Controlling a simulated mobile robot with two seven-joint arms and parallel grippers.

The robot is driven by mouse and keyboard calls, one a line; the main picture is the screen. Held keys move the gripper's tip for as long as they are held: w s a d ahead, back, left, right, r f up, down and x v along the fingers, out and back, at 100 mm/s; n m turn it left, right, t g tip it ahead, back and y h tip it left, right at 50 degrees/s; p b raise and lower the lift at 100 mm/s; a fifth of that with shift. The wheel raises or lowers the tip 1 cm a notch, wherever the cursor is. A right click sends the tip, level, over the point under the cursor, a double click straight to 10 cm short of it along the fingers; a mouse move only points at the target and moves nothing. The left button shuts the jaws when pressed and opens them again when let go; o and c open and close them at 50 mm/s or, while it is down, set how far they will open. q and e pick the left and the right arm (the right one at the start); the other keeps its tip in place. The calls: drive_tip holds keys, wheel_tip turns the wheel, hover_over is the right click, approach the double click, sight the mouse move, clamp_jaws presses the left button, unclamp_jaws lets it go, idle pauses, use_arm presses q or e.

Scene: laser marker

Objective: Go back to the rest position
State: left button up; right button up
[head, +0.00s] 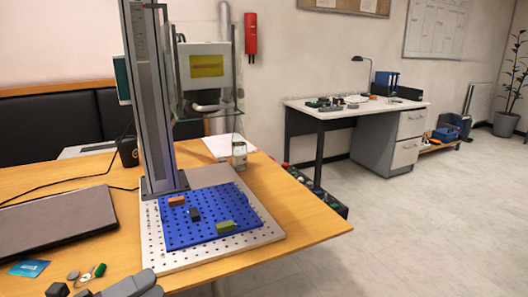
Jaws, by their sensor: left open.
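My left gripper (100,289) shows at the bottom left edge of the head view, cut off by the frame. Its grey fingers are apart, near the front of the wooden table. It is in front of the laser marker's perforated base plate and apart from the blocks. My right gripper is not in view. The laser marker's column (150,95) stands upright on its base plate (262,240). A blue perforated plate (215,214) lies on it with an orange block (176,201), a dark block (194,214) and an olive-green block (226,226).
A closed laptop (55,219) lies left on the wooden table (310,222). A blue card (29,268) and small round parts (88,276) lie close to my gripper. A desk (352,112) with a lamp stands at the back right. The floor at right is free.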

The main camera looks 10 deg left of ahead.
use_arm(q)
wheel_tip(320, 180, down, 17)
drive_tip(key=d+n+y, duration=0.2)
drive_tip(key=n+y, duration=1)
drive_tip(key=n, duration=1.2)
drive_tip(key=s+d+f+n+g+h, duration=0.1)
drive_tip(key=s+d+f+n+g, duration=0.25)
drive_tip(key=d+f, duration=0.25)
drive_tip(key=s+a+r+p, duration=0.2)
drive_tip(key=r+p, duration=0.6)
drive_tip(key=p, duration=0.4)
drive_tip(key=shift+a+r+y+p, duration=0.3)
drive_tip(key=shift+a+r+y, duration=0.1)
drive_tip(key=shift+a, duration=0.25)
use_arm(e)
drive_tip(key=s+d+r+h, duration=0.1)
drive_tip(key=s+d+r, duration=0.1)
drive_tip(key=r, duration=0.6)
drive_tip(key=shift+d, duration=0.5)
use_arm(q)
drive_tip(key=shift+t, duration=0.25)
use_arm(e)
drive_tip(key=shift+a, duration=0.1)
